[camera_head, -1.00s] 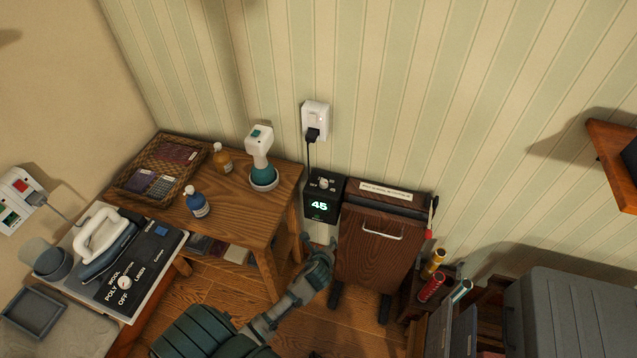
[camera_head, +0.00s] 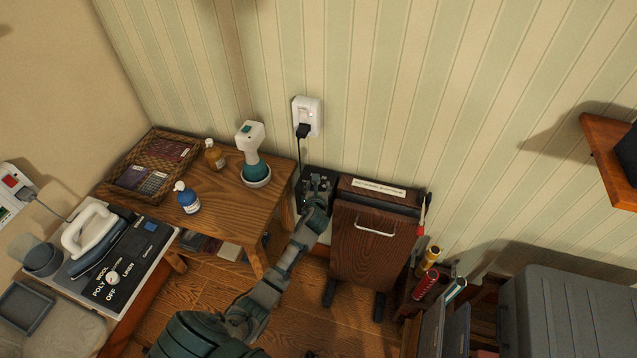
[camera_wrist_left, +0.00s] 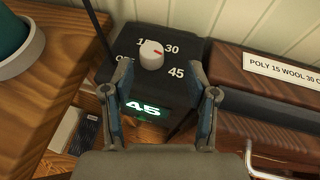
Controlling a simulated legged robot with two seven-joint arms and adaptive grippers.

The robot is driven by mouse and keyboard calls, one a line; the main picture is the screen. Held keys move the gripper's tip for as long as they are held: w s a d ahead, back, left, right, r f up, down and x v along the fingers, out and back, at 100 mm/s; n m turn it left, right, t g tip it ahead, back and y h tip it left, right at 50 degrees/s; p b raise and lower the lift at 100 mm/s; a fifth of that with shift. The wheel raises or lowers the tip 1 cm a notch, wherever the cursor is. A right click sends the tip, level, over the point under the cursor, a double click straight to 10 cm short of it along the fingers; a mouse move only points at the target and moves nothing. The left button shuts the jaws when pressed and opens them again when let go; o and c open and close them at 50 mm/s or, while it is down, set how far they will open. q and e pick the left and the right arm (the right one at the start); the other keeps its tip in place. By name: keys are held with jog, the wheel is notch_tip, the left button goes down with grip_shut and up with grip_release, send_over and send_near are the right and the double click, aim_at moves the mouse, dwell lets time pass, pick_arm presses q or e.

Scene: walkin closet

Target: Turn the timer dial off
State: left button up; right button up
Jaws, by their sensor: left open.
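The timer is a black box (camera_head: 305,208) beside the wooden table, mostly hidden behind my left gripper (camera_head: 318,190) in the head view. An "OFF" label is partly hidden by a finger. Its green display reads 45. My left gripper (camera_wrist_left: 166,92) is open, its fingers spread on either side, with the dial apart from and beyond the fingertips. My right gripper is not in view.
A wooden trouser press (camera_head: 370,245) stands right of the timer. A wooden table (camera_head: 235,220) with bottles and a teal-and-white steamer (camera_head: 255,165) stands left. A cord runs up to the wall socket (camera_head: 307,115). An iron (camera_head: 90,235) sits at the left.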

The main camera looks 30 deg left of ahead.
pick_arm(q)
jog(key=w+a+f, duration=0.1)
jog(key=w+a+f+b, duration=0.1)
jog(key=w+a, duration=0.1)
jog(key=shift+w+a+f, duration=0.2)
jog(key=shift+w+a, duration=0.1)
jog(key=shift+w+a+f, duration=0.1)
jog(key=shift+a, duration=0.25)
jog(key=shift+d, duration=0.4)
jog(key=shift+c, duration=0.5)
jog(key=shift+d+r, duration=0.3)
jog(key=shift+d, duration=0.15)
grip_shut()
jog(key=shift+a, duration=0.35)
jog(key=shift+d+n+p, duration=0.2)
jog(key=shift+n+p, duration=0.1)
jog(key=shift+p, duration=0.05)
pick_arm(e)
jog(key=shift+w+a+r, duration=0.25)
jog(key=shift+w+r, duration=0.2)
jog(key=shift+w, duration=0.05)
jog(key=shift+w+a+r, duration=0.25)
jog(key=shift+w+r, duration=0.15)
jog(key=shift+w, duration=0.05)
